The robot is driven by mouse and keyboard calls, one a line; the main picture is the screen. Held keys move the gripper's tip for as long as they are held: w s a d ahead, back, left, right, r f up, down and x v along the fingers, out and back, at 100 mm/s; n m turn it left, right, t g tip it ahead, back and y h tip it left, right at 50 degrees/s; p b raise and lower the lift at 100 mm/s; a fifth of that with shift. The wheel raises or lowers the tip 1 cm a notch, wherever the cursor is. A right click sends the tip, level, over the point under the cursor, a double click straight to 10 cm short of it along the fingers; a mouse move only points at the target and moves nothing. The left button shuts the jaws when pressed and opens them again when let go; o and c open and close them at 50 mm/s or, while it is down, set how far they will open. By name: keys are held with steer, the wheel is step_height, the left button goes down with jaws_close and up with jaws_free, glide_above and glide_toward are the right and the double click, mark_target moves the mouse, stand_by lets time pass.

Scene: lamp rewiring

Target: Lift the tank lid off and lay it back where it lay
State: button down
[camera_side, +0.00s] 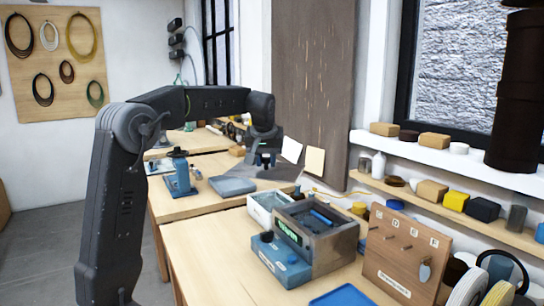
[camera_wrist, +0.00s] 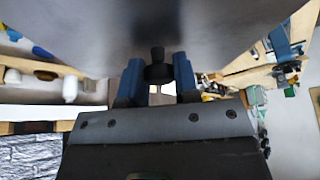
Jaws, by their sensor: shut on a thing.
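The tank (camera_side: 338,252) is a grey box with a green display, standing on the bench in the side view. Its top is open, and something blue shows inside. The tank lid (camera_side: 285,173) is a broad grey plate hanging under my gripper (camera_side: 265,160), behind and to the left of the tank. In the wrist view the lid (camera_wrist: 150,25) fills the top of the picture. The blue fingers of my gripper (camera_wrist: 158,75) are shut on the lid's black knob (camera_wrist: 157,56). Whether the lid touches the bench behind it cannot be told.
A white tub (camera_side: 262,214) stands left of the tank, with a flat blue-grey slab (camera_side: 232,186) beyond it. A blue control box (camera_side: 280,262) sits in front of the tank. A wooden hook board (camera_side: 400,262) stands to the right. Shelves with small boxes line the wall.

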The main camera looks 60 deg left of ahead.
mark_target(244, 175)
steer(key=s+d+n+g, duration=0.1)
steer(key=s+n, duration=0.1)
steer(key=n, duration=0.2)
steer(key=s+n+g, duration=0.2)
steer(key=n, duration=0.2)
steer(key=s+d+n+g, duration=0.1)
steer(key=s+n+g, duration=0.1)
steer(key=n, duration=0.3)
steer(key=shift+s+d+f, duration=0.1)
steer(key=shift+s+d, duration=0.25)
steer(key=shift+s, duration=0.15)
steer(key=s+d+r+n+g+h, duration=0.1)
steer(key=s+d+n+g+h, duration=0.15)
steer(key=s+n+h, duration=0.85)
steer(key=w+f+n+y, duration=0.1)
steer(key=f+y, duration=0.1)
steer(key=f, duration=0.6)
steer(key=w+f+n+y, duration=0.1)
steer(key=f+y, duration=0.1)
steer(key=f, duration=0.5)
steer(key=w+f+n+y, duration=0.1)
steer(key=f+y, duration=0.1)
steer(key=f, duration=0.6)
steer(key=shift+w+d+f+n, duration=0.15)
steer(key=shift+d+f+n, duration=0.1)
steer(key=shift+f+n, duration=0.1)
steer(key=shift+f, duration=2.05)
steer(key=shift+f, duration=0.25)
steer(key=c, duration=0.8)
jaws_free()
